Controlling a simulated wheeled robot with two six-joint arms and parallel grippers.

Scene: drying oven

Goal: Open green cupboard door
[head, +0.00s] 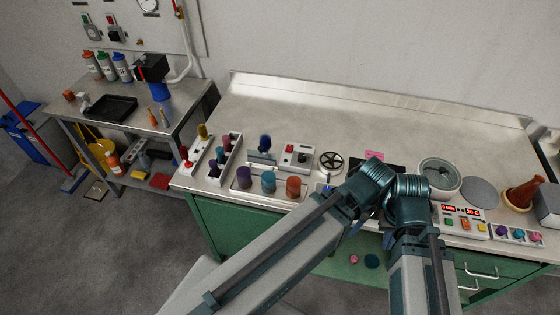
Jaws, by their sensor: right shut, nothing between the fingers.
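The green cupboard (233,232) is the front of the steel-topped bench, running across the middle and right. Its left front shows plain green panel; my arm covers much of its middle, so I cannot tell how the door stands. Low in the middle is a green surface (338,266) with a pink and a teal round object. Silver bar handles (482,274) sit on drawer fronts at the lower right. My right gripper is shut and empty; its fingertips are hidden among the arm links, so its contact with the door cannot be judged. My left gripper is not in view.
A side table (182,117) stands at the left. Grey floor (95,235) is clear at the lower left.

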